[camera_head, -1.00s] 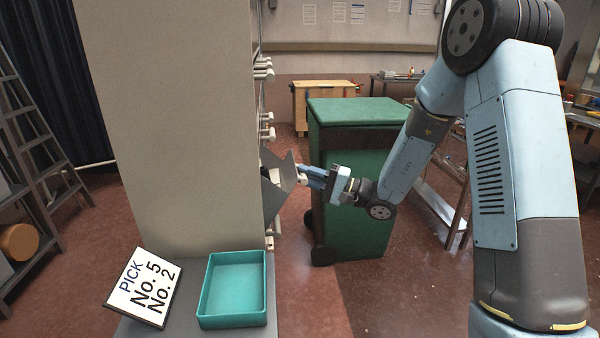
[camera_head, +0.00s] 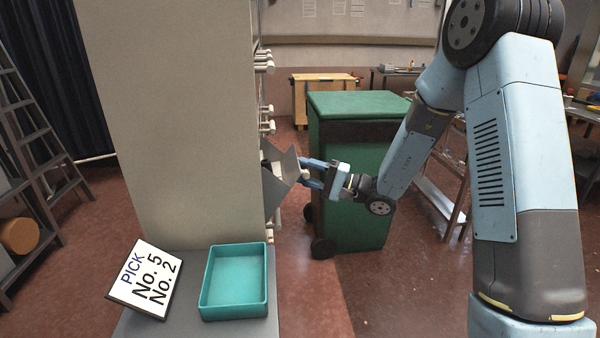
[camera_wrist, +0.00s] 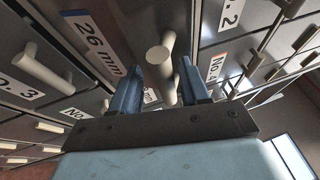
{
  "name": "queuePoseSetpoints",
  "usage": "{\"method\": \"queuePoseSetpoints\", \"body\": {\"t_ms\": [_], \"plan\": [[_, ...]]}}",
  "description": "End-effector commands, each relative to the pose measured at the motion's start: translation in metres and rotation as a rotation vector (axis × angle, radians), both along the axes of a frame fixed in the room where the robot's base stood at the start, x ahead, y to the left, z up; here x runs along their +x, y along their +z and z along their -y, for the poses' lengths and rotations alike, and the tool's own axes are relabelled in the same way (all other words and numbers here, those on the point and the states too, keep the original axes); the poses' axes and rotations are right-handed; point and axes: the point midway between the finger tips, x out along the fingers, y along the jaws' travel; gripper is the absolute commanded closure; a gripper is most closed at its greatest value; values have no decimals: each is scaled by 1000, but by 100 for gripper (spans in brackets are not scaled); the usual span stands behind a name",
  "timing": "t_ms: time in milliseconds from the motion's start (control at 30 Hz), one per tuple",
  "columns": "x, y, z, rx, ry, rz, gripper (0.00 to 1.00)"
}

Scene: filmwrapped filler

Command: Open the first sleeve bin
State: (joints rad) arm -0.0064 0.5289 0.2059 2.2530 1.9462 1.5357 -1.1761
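The cabinet (camera_head: 172,130) stands left of my arm, and its drawer front faces right, seen edge-on. One grey bin (camera_head: 282,178) juts out tilted from that front. My gripper (camera_head: 308,172) is just right of the bin with its two blue fingers apart. In the wrist view my gripper (camera_wrist: 160,88) has its fingers on either side of a pale peg handle (camera_wrist: 160,58), with gaps visible. I cannot tell whether the handle touches a finger. A label reading "26 mm" (camera_wrist: 92,40) is left of the handle. This bin's number is not readable.
A teal tray (camera_head: 235,283) and a card reading "PICK No. 5 No. 2" (camera_head: 147,279) lie on the grey ledge. A green wheeled bin (camera_head: 350,215) stands behind my gripper.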

Motion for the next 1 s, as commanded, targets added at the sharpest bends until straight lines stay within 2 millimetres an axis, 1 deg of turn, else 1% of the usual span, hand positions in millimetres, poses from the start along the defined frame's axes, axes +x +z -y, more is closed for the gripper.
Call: {"method": "queuePoseSetpoints", "body": {"t_ms": [233,367,467,800,1000], "plan": [[2,2,3,2,-7,3,54],[2,0,11,3,-10,4,54],[-1,-3,24,2,-10,3,54],[-16,-17,88,1,-9,0,54],[-23,-24,118,0,-7,1,54]]}}
